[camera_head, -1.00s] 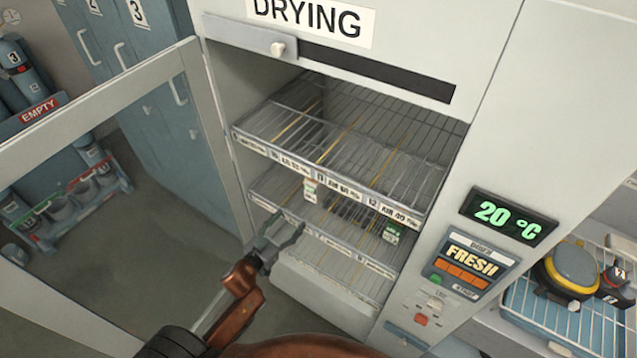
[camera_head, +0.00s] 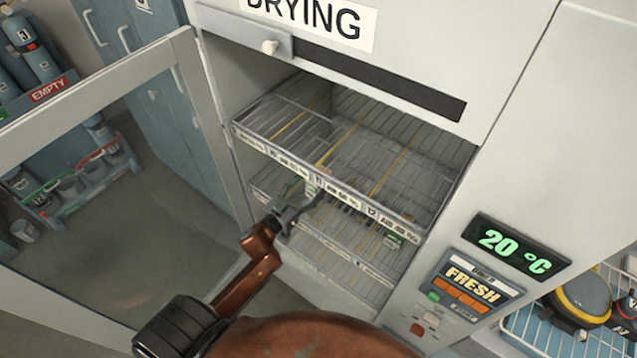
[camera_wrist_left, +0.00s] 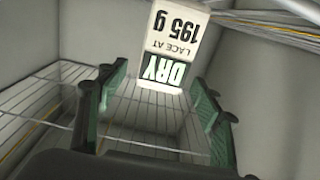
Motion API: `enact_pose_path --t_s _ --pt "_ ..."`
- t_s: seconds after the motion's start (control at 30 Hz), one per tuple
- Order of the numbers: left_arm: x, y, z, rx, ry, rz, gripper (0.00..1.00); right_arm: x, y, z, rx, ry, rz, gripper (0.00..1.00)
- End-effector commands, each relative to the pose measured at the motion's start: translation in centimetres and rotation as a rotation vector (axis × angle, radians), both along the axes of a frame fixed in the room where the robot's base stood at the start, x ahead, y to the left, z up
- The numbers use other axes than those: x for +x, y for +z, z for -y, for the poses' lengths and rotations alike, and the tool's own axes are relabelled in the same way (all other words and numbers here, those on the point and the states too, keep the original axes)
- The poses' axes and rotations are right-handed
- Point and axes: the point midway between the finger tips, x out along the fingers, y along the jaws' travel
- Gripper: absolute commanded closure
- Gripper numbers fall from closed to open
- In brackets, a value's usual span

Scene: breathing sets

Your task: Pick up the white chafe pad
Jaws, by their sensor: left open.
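I cannot make out the white chafe pad for certain in either view. A white hanging tag with a green "DRY" panel and "195 g" (camera_wrist_left: 178,45) fills the upper middle of the left wrist view. In the head view a small tag (camera_head: 311,189) hangs at the front of the upper wire shelf (camera_head: 370,160). My left gripper (camera_head: 303,207) is at the cabinet opening, below that shelf's front edge and close to the tag. In the wrist view its green-padded fingers (camera_wrist_left: 160,100) are spread with nothing held between them. My right gripper is not seen.
The drying cabinet's glass door (camera_head: 120,160) stands open at left. A temperature display (camera_head: 520,245) is on the right wall. The upper shelf looks mostly bare.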

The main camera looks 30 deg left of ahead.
Motion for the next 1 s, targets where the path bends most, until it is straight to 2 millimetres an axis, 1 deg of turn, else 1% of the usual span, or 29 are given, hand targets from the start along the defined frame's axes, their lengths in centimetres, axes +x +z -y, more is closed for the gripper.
enact_pose_path --t_s 0.03,0.1,0.23,0.37,0.57,1.0 --pt "0.9 0.0 0.1 0.001 -0.002 0.001 0.4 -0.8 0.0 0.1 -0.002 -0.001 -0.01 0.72" --pt "2.0 0.0 0.2 0.0 -0.003 0.001 0.4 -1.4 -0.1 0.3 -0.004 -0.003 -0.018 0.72" --pt "3.7 -0.1 0.2 0.001 -0.002 0.001 0.4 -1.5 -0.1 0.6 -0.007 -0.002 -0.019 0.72" --pt "4.4 -0.1 0.2 -0.001 0.0 0.0 0.4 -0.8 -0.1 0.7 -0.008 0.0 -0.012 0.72" --pt "4.3 -0.1 0.1 -0.001 0.001 -0.001 0.4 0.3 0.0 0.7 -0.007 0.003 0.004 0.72" --pt "4.3 -0.1 0.1 -0.001 0.002 0.0 0.69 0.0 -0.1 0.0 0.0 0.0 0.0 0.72"
